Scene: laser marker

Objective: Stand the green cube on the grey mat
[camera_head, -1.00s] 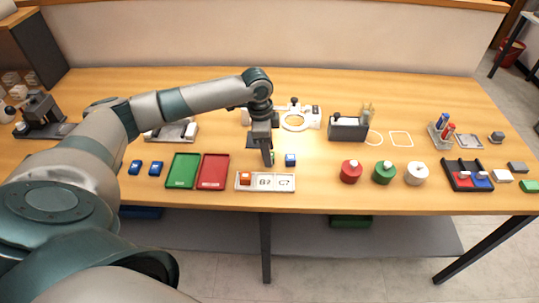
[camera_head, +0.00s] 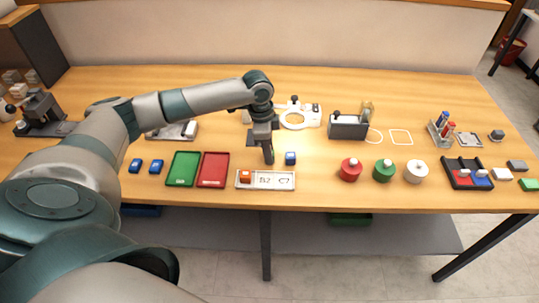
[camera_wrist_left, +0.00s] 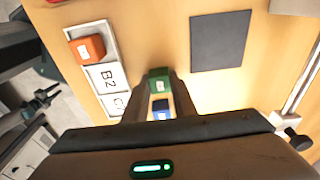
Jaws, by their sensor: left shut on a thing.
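The green cube (camera_wrist_left: 157,83) is between the fingertips of my left gripper (camera_wrist_left: 158,84), which is shut on it. In the head view my left gripper (camera_head: 268,160) points down behind the label tray, and its fingers hide the cube. The grey mat is a dark square (camera_wrist_left: 220,41), bare in the wrist view and off to the right of the gripper. In the head view the arm partly covers the mat (camera_head: 252,141). I cannot tell whether the cube touches the table. My right gripper is not in view.
A blue cube (camera_head: 290,158) stands just right of the gripper. The white label tray (camera_head: 244,186) in front holds an orange cube (camera_head: 245,175). A red tray (camera_head: 213,169) and a green tray (camera_head: 182,168) lie to the left.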

